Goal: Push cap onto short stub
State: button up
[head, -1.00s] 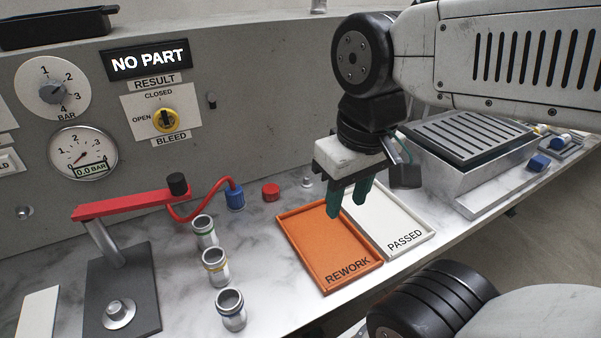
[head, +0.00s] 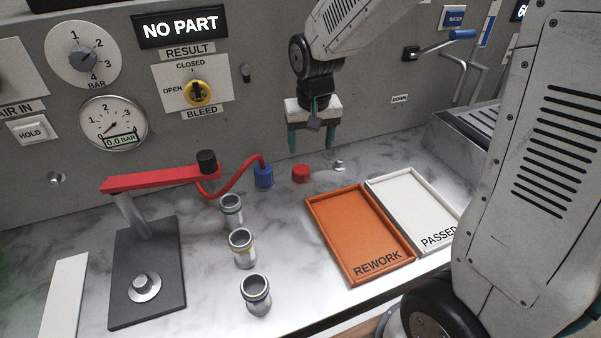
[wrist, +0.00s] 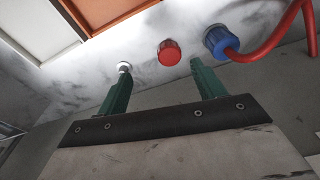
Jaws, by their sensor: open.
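A ribbed red cap (head: 300,174) stands on the marble bench near the back wall. A short metal stub (head: 338,165) stands just right of it. My gripper (head: 312,148) is open and empty above and behind the cap, its green fingers pointing down. In the wrist view the red cap (wrist: 170,53) shows beyond the gap between the two fingertips. There the stub (wrist: 124,67) shows just beyond the left fingertip. Nothing is between the fingers.
A blue connector (head: 264,177) on a red hose (head: 233,182) stands left of the cap. Several metal castings (head: 242,248) stand in front. The orange rework tray (head: 343,240) and white passed tray (head: 405,206) lie to the right. A red lever clamp (head: 155,180) is at left.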

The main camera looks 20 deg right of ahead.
aim_at(301, 169)
jog(key=w+f, duration=0.3)
jog(key=shift+a+f, duration=0.3)
jog(key=shift+f, duration=0.05)
jog(key=f, duration=0.5)
jog(key=w+f, duration=0.1)
jog(key=f, duration=0.1)
jog(key=shift+w+f, duration=0.1)
jog(key=shift+f, duration=0.2)
jog(key=c, duration=1.1)
jog(key=shift+r, duration=0.1)
